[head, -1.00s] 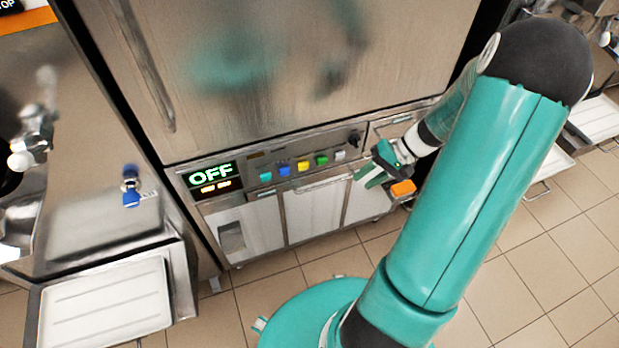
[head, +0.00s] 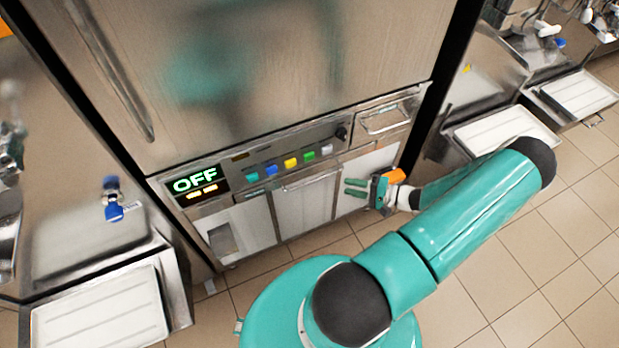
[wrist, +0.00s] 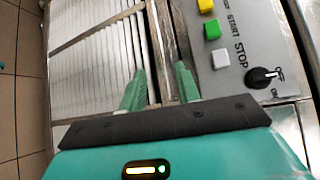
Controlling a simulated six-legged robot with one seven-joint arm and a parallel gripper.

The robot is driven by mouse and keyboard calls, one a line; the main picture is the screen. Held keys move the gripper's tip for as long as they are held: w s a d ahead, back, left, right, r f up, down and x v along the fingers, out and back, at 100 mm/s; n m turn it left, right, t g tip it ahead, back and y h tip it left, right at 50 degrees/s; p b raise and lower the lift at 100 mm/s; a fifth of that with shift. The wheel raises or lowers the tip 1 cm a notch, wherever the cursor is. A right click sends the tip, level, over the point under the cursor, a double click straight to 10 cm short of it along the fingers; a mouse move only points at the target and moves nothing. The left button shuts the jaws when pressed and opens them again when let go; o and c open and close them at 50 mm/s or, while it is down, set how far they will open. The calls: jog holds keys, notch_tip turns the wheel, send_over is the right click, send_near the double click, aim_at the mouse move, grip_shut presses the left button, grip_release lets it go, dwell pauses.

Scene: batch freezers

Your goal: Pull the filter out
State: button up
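Light ribbed panels (head: 308,205) sit below the control strip on the machine's lower front. One has a thin bar handle (head: 310,180) along its top. I take the filter to be among these panels, but no label shows which. In the wrist view the ribbed surface (wrist: 95,65) lies to the left of a metal edge. My gripper (head: 347,188) is at the right part of the lower front, below the control strip. In the wrist view its two green fingers (wrist: 160,78) are apart, with the metal edge seen between them. No grasp shows.
The control strip has a lit OFF display (head: 196,181), coloured buttons (head: 290,163) and a black knob (head: 341,132). A small drawer front (head: 386,118) is at upper right. White trays stand left (head: 100,308) and right (head: 506,131). Tiled floor is clear at lower right.

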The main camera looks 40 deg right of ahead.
aim_at(314, 180)
jog(key=x, duration=1.3)
jog(key=shift+c, duration=0.2)
grip_shut()
